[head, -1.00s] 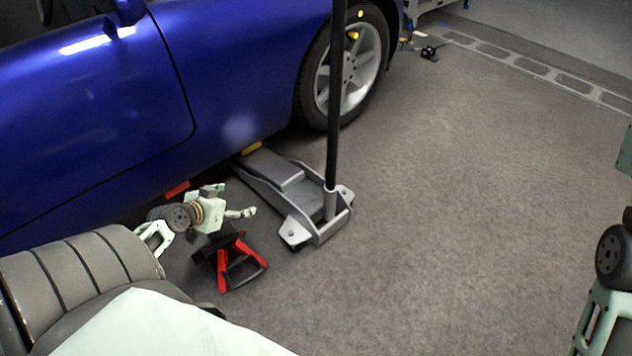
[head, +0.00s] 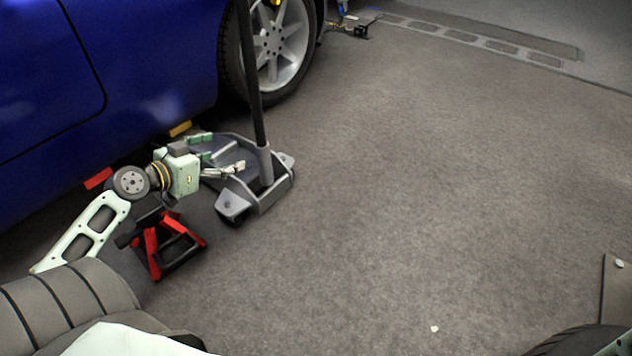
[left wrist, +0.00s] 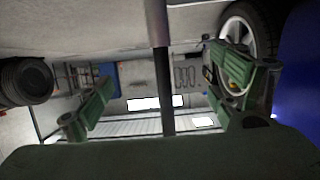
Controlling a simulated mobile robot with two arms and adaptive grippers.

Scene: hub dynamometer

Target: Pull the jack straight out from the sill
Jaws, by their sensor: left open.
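The grey floor jack (head: 277,188) stands on the floor beside the blue car. Its far end reaches toward the sill (head: 140,147); my gripper partly covers its body. Its black handle (head: 252,85) rises steeply from the rear of the jack. My left gripper (head: 222,155) is open over the jack body, its fingers pointing right toward the base of the handle. In the left wrist view, the black handle (left wrist: 162,70) shows upright between the two spread green fingers, with no contact visible. My right gripper is out of view.
A red and black jack stand (head: 165,245) is on the floor under my left forearm. A yellow block (head: 180,128) and a red block (head: 98,179) show at the sill. The car's wheel (head: 275,45) is behind the handle. Floor to the right is clear.

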